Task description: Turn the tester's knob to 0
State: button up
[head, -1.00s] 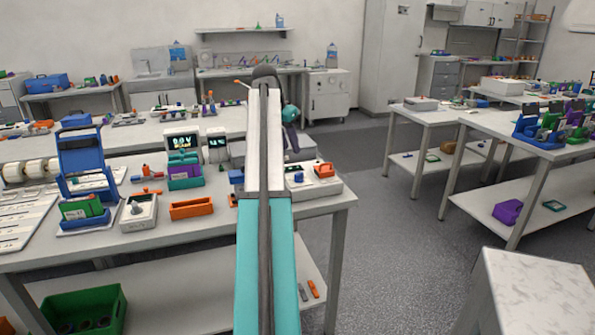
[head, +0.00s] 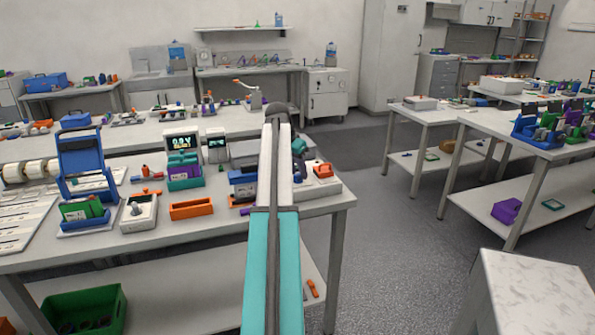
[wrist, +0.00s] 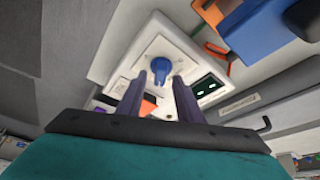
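Contact with the knob cannot be told. The dial marks are too small to read.
A blue and dark unit (head: 243,180) stands left of my arm on the bench. An orange tray (head: 191,209) and a white meter with a knob (head: 138,212) stand farther left. An orange piece (head: 323,170) lies near the bench's right end.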

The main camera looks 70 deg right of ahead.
jog(key=shift+f, duration=0.25)
grip_shut()
